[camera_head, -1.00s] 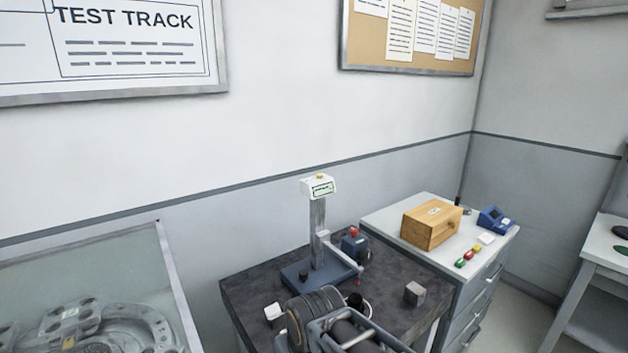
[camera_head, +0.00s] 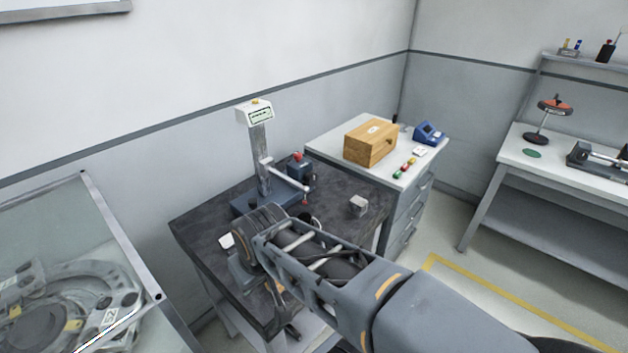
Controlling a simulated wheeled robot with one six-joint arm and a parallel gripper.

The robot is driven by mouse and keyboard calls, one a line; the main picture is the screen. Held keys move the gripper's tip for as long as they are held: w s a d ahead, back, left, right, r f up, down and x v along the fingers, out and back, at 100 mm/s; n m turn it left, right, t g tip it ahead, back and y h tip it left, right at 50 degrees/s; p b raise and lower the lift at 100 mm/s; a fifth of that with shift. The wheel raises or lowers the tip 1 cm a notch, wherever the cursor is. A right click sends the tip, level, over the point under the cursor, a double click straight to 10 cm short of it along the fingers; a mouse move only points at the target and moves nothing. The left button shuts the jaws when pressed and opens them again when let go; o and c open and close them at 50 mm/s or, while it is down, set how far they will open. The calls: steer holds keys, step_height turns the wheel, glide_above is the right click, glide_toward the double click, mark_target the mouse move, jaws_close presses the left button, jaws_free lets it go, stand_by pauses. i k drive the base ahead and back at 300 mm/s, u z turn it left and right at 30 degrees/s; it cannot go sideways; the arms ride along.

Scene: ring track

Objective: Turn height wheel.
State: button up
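A height gauge (camera_head: 261,150) stands on a dark table. It has a blue-grey base, a grey column, a white display head (camera_head: 254,113) and a side arm (camera_head: 290,179) reaching right. A small red-tipped probe hangs from the side arm's end. I cannot make out the height wheel; it is hidden or too small to tell. My arm reaches in from the lower right, and its far end covers the front of the table before the gauge. My gripper's fingers do not show clearly; a dark end piece (camera_head: 289,331) shows below the arm by the table's front.
The dark table (camera_head: 336,193) also bears a grey cube (camera_head: 358,206) and a blue-grey box with a red knob (camera_head: 300,168). A drawer cabinet (camera_head: 322,141) behind holds a wooden box (camera_head: 370,143) and a blue device (camera_head: 430,133). A glass-topped case (camera_head: 67,212) stands left.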

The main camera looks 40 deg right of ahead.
mark_target(311, 178)
steer(key=k, duration=1)
steer(key=z, duration=1.15)
steer(key=i, duration=1.1)
steer(key=u, duration=0.95)
